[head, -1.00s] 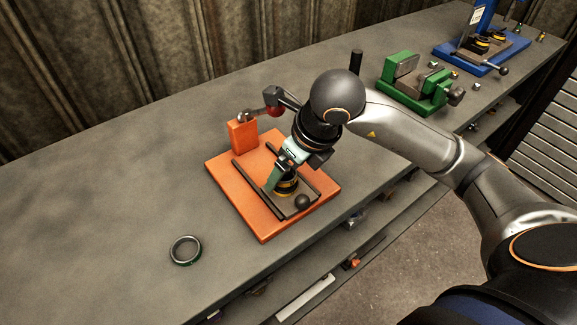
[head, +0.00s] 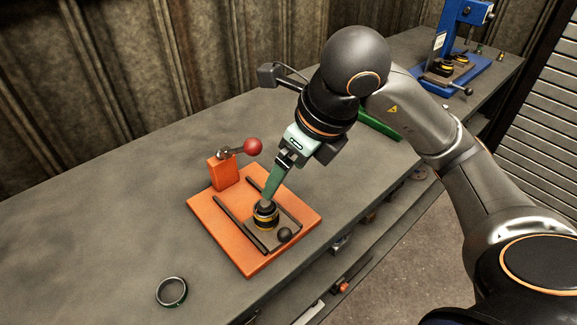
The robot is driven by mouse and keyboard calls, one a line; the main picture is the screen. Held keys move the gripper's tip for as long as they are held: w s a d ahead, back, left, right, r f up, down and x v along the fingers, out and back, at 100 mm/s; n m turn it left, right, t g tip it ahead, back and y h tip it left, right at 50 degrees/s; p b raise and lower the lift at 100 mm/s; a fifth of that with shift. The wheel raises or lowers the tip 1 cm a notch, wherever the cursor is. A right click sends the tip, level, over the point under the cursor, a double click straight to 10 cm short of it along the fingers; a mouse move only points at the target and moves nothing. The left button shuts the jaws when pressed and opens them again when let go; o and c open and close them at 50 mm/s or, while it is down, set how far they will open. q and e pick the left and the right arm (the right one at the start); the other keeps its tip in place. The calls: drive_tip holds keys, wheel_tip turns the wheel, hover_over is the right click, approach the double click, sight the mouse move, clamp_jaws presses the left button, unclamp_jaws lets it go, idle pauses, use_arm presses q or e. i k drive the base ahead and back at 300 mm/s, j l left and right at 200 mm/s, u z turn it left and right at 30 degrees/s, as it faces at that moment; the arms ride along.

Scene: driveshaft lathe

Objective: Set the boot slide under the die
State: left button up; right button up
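An orange fixture plate (head: 210,213) lies on the bench with two dark rails. Between the rails is a dark flat slide (head: 262,236) with a black ball knob (head: 285,234) at its near end. A black boot piece with a yellow band (head: 265,217) stands upright on the slide. My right gripper (head: 269,196) points down from the upper right, its teal finger tip at the top of the boot piece. The finger overlaps it in the picture, so contact and finger gap cannot be told. I cannot clearly identify a die. My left gripper is out of view.
An orange block (head: 223,173) with a red-knobbed lever (head: 252,147) stands at the plate's back left. A dark ring (head: 171,292) lies front left. A blue press (head: 452,35) with black-and-yellow pieces stands far right. A green object (head: 380,125) is mostly behind my arm.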

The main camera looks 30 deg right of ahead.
sight(273, 233)
drive_tip(key=k+z, duration=0.15)
drive_tip(key=z, duration=0.8)
